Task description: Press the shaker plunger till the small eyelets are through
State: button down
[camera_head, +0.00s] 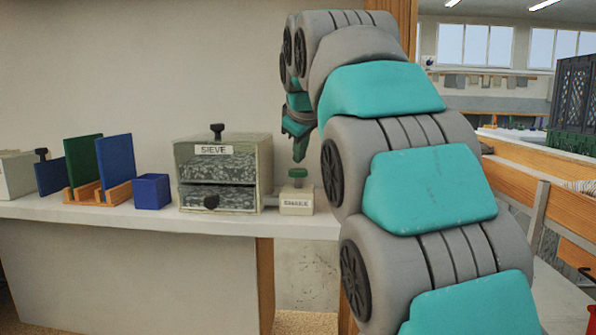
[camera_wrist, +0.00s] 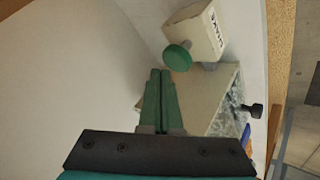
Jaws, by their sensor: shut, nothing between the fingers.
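The shaker is a small cream box (camera_head: 296,203) with a label reading "SHAKE", on the shelf just right of the sieve. Its green round plunger (camera_head: 298,174) stands raised on top. In the wrist view the shaker box (camera_wrist: 195,34) is near the top, and its plunger cap (camera_wrist: 178,56) shows close to my fingertips. The sieve (camera_head: 222,158) is a speckled grey-green box labelled "SIEVE", with a drawer front and black knobs. My gripper (camera_head: 299,158) is shut and empty, its green fingers pointing down just above the plunger. It also shows in the wrist view (camera_wrist: 160,72). Whether it touches the plunger is unclear. No eyelets are discernible.
A blue open bin (camera_head: 152,191) stands left of the sieve. Blue and green panels (camera_head: 113,160) stand in wooden racks further left. The white shelf (camera_head: 150,218) is bare along its front edge. A wooden post rises behind my arm. A dark crate (camera_head: 573,95) is far right.

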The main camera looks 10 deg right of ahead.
aim_at(299, 170)
jog(key=shift+f, duration=0.15)
jog(key=shift+f, duration=0.3)
jog(key=shift+f+b, duration=0.85)
jog(key=shift+f, duration=0.35)
dwell(1.6)
jog(key=shift+r, duration=0.1)
jog(key=shift+r+p, duration=1.35)
jog(key=shift+r, duration=0.25)
notch_tip(299, 170, up, 5)
jog(key=p, duration=0.4)
